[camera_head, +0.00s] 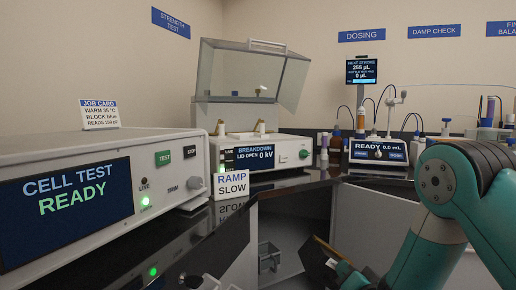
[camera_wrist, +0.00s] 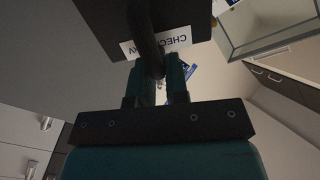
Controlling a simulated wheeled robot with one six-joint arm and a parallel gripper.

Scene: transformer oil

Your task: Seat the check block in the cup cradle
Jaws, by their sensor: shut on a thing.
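In the wrist view my gripper (camera_wrist: 160,72) is shut on a dark curved handle. The handle belongs to a dark block, which I take as the check block (camera_wrist: 192,16). Its white label reads "CHECK" upside down; the rest of the label is partly hidden by the handle. In the head view my gripper (camera_head: 346,268) is low at the bottom, beside a dark, tilted body with a tan edge (camera_head: 318,262) that appears to be the block. It is apart from the counter.
The CELL TEST unit (camera_head: 65,212) reads READY at left, with a job card (camera_head: 98,115) on top. A RAMP SLOW card (camera_head: 231,185) stands by the breakdown tester (camera_head: 290,153), whose clear lid (camera_head: 245,75) is raised. The dosing unit (camera_head: 378,150) and bottles stand behind.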

